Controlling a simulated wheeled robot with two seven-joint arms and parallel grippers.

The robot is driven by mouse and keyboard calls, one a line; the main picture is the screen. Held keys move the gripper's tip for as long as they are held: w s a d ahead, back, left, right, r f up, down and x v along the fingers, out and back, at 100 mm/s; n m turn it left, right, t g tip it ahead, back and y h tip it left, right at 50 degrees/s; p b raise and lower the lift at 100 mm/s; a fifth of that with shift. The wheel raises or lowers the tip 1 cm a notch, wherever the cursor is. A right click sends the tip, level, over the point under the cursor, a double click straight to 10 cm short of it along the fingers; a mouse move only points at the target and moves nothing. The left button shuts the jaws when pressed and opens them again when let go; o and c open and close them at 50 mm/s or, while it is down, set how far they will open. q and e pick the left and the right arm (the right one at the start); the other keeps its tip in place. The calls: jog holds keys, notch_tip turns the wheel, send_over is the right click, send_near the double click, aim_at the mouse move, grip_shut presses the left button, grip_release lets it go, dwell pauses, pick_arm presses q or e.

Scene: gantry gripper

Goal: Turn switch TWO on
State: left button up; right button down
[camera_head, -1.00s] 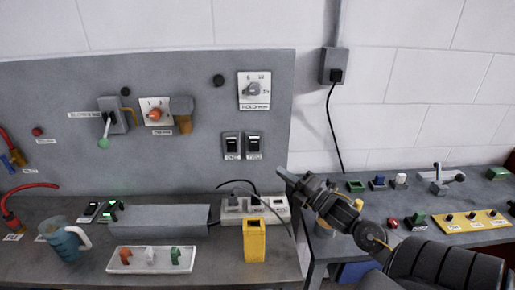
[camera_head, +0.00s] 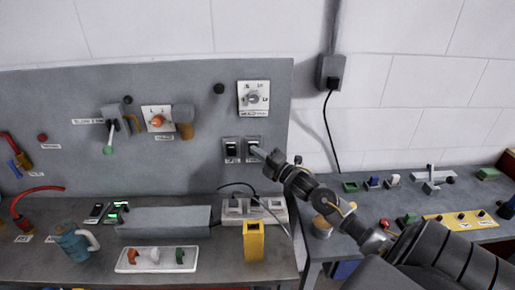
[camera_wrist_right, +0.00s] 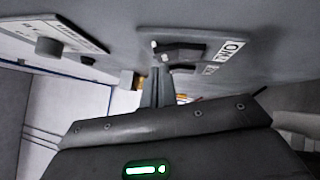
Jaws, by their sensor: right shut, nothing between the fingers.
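Switch TWO (camera_head: 253,142) is a black rocker on a grey plate on the upright panel, right of the matching switch ONE (camera_head: 231,150). In the right wrist view, its plate (camera_wrist_right: 208,42) and dark rocker (camera_wrist_right: 182,52) are large, with an upside-down label. My right gripper (camera_head: 262,154) is shut and empty. Its tips are at the lower part of switch TWO in the head view and partly hide its label. In the wrist view the fingers (camera_wrist_right: 158,84) point up at the rocker's edge; I cannot tell whether they touch. My left gripper is not in view.
A rotary knob plate (camera_head: 253,98) is above the switches. A power strip (camera_head: 253,210) and yellow bin (camera_head: 253,241) stand below on the bench. A black cable (camera_head: 330,132) hangs on the wall to the right.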

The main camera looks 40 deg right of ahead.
jog(key=shift+w, duration=0.15)
jog(key=shift+w+d+r+b, duration=0.15)
jog(key=shift+w+d+b, duration=0.1)
jog(key=shift+b, duration=0.2)
jog(key=shift+r, duration=0.1)
jog(key=s+a+b, duration=0.1)
jog(key=s+b, duration=0.1)
jog(key=s, duration=1.1)
jog(key=shift+b, duration=0.35)
